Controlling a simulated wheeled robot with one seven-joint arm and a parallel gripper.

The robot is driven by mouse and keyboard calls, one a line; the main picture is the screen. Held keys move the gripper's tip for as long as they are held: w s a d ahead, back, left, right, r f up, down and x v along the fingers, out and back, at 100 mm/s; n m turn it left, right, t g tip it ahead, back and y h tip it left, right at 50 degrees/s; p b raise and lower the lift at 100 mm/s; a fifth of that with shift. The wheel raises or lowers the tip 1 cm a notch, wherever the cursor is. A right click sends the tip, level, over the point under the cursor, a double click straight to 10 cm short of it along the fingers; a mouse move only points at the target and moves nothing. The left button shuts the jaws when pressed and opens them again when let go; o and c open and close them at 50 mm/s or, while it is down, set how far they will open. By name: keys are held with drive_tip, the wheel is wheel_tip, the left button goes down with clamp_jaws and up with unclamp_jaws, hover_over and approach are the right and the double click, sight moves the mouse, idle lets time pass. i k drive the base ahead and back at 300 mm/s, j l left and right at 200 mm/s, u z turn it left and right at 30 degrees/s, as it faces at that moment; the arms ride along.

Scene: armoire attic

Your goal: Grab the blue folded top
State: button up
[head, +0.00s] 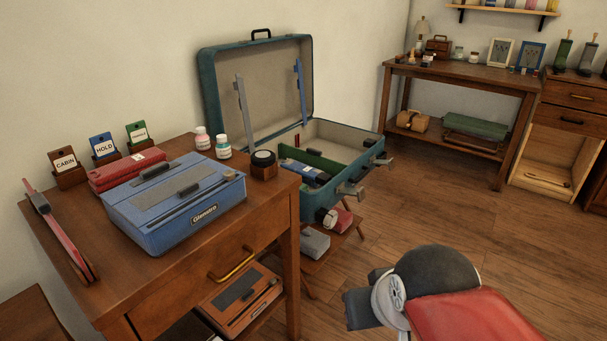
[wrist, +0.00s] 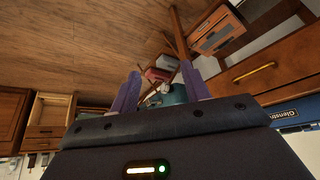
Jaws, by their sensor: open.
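A blue item (head: 298,169) lies inside the open teal suitcase (head: 345,180), beside a green divider. It may be the blue folded top, but it is too small to be sure. My gripper (wrist: 160,84) is open in the wrist view, with nothing seen between its two purple fingers. In the head view my arm is at the lower right, in front of the suitcase and apart from it. The teal suitcase shows small beyond the fingers in the wrist view (wrist: 177,95). The blue item is not discernible there.
A wooden desk (head: 150,262) with a blue case (head: 175,205) stands at left, beside the suitcase. A grey bundle (head: 314,243) and a red bundle (head: 341,219) sit low under the suitcase. A wooden bench (head: 470,78) stands at the back right. The floor between is clear.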

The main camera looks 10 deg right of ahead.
sight(309, 173)
drive_tip(key=l+u, duration=0.1)
drive_tip(key=u, duration=0.3)
drive_tip(key=i+l+u, duration=0.1)
drive_tip(key=u, duration=0.3)
drive_tip(key=l+u, duration=0.2)
drive_tip(key=u, duration=0.2)
drive_tip(key=l+u, duration=0.3)
drive_tip(key=l, duration=0.45)
drive_tip(key=l+u, duration=0.25)
drive_tip(key=l, duration=0.55)
drive_tip(key=k+l+u, duration=0.15)
drive_tip(key=l+u, duration=0.15)
drive_tip(key=l, duration=1.35)
drive_tip(key=i, duration=0.05)
